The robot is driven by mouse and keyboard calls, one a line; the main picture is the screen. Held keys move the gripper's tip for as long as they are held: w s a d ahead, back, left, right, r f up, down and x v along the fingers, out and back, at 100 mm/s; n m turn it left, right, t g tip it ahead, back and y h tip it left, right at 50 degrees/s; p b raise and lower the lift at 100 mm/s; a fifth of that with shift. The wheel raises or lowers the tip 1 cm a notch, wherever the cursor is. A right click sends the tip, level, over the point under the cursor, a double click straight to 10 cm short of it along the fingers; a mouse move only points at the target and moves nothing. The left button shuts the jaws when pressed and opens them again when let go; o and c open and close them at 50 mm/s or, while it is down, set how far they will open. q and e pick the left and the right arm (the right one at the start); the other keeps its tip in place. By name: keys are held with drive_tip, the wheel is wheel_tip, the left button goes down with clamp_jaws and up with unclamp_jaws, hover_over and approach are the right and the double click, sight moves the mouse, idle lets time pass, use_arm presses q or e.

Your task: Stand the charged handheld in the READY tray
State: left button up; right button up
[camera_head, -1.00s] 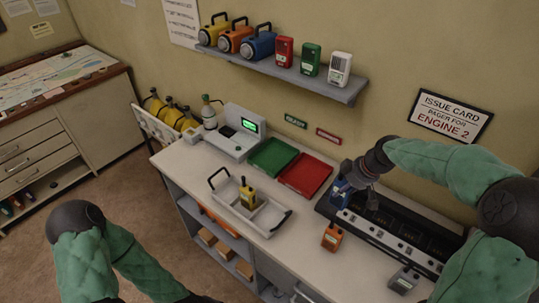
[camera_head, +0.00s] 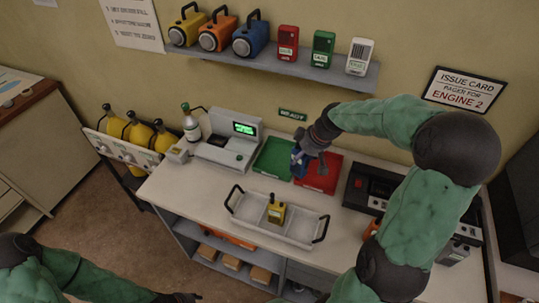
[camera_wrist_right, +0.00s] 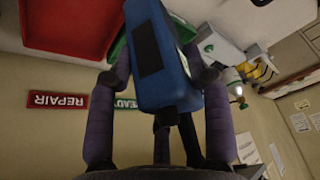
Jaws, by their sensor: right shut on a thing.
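My right gripper (camera_head: 306,154) is shut on a blue handheld (camera_head: 298,165), held above the border between the green tray (camera_head: 272,158) and the red tray (camera_head: 322,176). In the right wrist view the blue handheld (camera_wrist_right: 163,65) is between the fingers (camera_wrist_right: 163,85), and the red tray (camera_wrist_right: 65,25) and part of the green tray's rim (camera_wrist_right: 117,46) show past it. The green READY sign (camera_head: 292,114) is on the wall behind the green tray. The REPAIR sign (camera_wrist_right: 60,100) shows upside down in the wrist view. My left gripper (camera_head: 178,297) is at the bottom edge, dark and cut off.
A grey carrier (camera_head: 247,208) with a yellow handheld (camera_head: 276,212) stands in front of the trays. A weighing-type device with a green display (camera_head: 232,140) is left of them. The charger (camera_head: 362,191) is at the right, partly behind my arm. A shelf (camera_head: 280,66) overhangs the back.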

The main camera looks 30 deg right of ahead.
drive_tip(key=w+f, duration=0.4)
drive_tip(key=w+d+f, duration=0.1)
drive_tip(key=w+f, duration=0.3)
drive_tip(key=w, duration=0.1)
drive_tip(key=w+d+f, duration=0.1)
drive_tip(key=w+f, duration=0.3)
drive_tip(key=f, duration=0.1)
drive_tip(key=shift+w+d, duration=0.1)
drive_tip(key=shift+w, duration=0.15)
drive_tip(key=shift+f+b, duration=0.15)
drive_tip(key=shift+b, duration=0.15)
drive_tip(key=o, duration=1.4)
